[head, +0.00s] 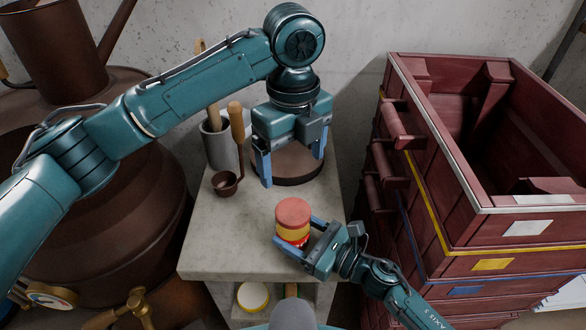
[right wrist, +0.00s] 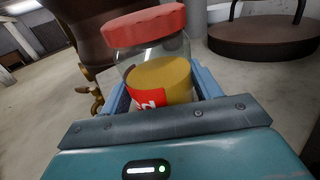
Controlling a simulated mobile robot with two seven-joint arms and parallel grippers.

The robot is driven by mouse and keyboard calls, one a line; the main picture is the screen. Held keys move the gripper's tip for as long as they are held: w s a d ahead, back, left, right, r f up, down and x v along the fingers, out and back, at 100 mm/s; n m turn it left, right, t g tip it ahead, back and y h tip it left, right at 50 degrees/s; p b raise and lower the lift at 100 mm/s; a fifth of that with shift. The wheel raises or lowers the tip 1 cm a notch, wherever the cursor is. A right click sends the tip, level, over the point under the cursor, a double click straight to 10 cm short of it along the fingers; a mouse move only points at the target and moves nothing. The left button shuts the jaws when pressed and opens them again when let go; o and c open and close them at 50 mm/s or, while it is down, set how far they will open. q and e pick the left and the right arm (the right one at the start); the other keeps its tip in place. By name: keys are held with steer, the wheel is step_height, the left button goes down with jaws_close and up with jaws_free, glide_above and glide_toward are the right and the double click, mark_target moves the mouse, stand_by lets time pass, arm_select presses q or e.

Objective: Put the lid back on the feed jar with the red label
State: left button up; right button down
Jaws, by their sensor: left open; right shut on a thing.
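The feed jar (right wrist: 155,75) is clear glass with yellow feed inside. Its red label (right wrist: 150,97) with white lettering faces my right wrist camera. A red lid (head: 293,212) sits on top of the jar's mouth; it also shows in the right wrist view (right wrist: 145,24). I cannot tell whether it is tightened. My right gripper (head: 299,235) is shut around the jar's body, which is upright near the worktop's front right. My left gripper (head: 292,158) is open and empty, pointing down over a round dark brown disc (head: 285,176), behind the jar and apart from the lid.
The grey worktop (head: 220,245) is clear at its front left. A small ladle (head: 226,183) and a grey pot (head: 215,150) of tools stand left of the disc. Stacked red crates (head: 450,180) border the right, a large brown vessel (head: 110,210) the left. A yellow-topped round thing (head: 252,296) sits below.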

steer(key=shift+c, duration=1.3)
jaws_free()
steer(key=b+v, duration=0.2)
steer(key=v, duration=1)
steer(key=shift+f+b, duration=0.15)
steer(key=shift+b, duration=0.25)
steer(key=shift+s+d, duration=0.35)
steer(key=shift+d, duration=0.15)
